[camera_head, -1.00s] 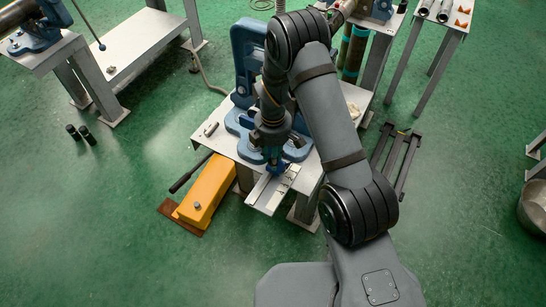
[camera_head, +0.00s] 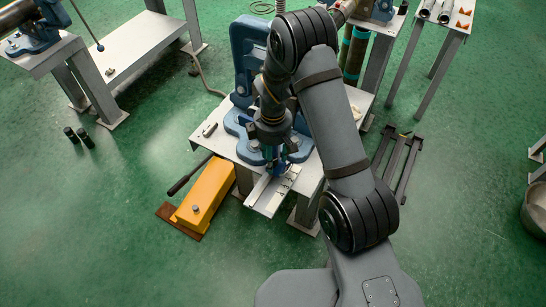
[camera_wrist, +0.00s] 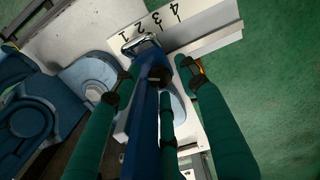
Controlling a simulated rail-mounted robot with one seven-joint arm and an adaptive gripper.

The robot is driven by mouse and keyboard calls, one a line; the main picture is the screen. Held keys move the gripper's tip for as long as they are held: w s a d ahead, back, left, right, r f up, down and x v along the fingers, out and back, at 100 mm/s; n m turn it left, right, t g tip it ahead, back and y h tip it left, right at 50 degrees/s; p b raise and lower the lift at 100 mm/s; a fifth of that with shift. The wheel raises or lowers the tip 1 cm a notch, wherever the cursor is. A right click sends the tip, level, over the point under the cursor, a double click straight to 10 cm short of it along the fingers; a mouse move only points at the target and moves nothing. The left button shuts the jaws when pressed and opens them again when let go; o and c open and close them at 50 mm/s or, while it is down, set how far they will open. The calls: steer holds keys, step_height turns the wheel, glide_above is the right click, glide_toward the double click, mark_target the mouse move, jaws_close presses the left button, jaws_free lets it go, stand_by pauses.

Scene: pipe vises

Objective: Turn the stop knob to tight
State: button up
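In the wrist view a white scale rail (camera_wrist: 205,35) carries the numbers 1 to 4. A blue stop (camera_wrist: 144,110) with a metal clip at its end sits near the 1 and 2. A small dark knob (camera_wrist: 160,78) is on the side of the stop.
A blue machine (camera_head: 248,55) stands on the metal bench (camera_head: 212,142) behind my gripper. A yellow box (camera_head: 206,192) with a dark lever lies on the floor left of the rail. A dark frame (camera_head: 398,160) lies to the right. The front-left floor is clear.

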step_height(320, 180, up, 12)
stand_by(0.7)
steer(key=shift+r+p, duration=0.1)
steer(key=shift+p, duration=0.3)
step_height(320, 180, down, 12)
steer(key=n+p, duration=0.4)
steer(key=p, duration=0.4)
steer(key=shift+c, duration=0.8)
steer(key=shift+f, duration=0.2)
jaws_close()
